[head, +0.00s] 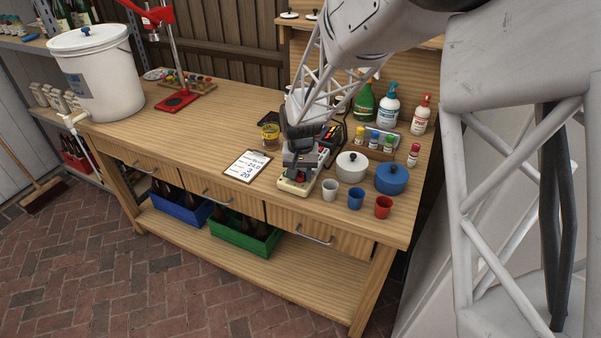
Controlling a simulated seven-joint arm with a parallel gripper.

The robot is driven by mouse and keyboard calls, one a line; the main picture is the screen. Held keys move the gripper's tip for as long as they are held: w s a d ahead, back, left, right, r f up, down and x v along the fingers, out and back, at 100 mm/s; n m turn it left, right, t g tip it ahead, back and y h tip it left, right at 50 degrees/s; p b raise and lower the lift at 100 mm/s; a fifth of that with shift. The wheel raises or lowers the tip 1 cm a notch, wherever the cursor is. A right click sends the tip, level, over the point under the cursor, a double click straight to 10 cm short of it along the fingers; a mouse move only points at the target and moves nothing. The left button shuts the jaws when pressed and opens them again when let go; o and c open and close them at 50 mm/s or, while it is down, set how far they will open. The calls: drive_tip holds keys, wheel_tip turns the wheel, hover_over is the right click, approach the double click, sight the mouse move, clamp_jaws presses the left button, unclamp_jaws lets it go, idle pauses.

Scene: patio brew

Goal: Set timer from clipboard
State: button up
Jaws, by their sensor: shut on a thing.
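The clipboard (247,167) lies flat on the workbench, its white sheet marked with handwriting; I read roughly "24.0", "3" and "20", with smaller words unclear. A small beige device (284,184), which looks like the timer, sits just right of it near the front edge. My gripper (299,168) points down over this device and is shut on a part of it, which looks like a knob. The gripper's dark body hides most of the device's top, so its setting cannot be read.
Behind my gripper is a dark device (338,133) with red parts. To the right stand a white pot (352,166), a blue pot (391,179) and white, blue and red cups (384,207). A yellow-labelled jar (270,136) stands behind left. The bench's left-middle is clear.

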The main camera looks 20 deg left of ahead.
sight(301, 172)
drive_tip(key=m, duration=1.1)
drive_tip(key=shift+m, duration=2)
drive_tip(key=o, duration=0.9)
drive_tip(key=shift+r, duration=0.1)
drive_tip(key=shift+r, duration=3.8)
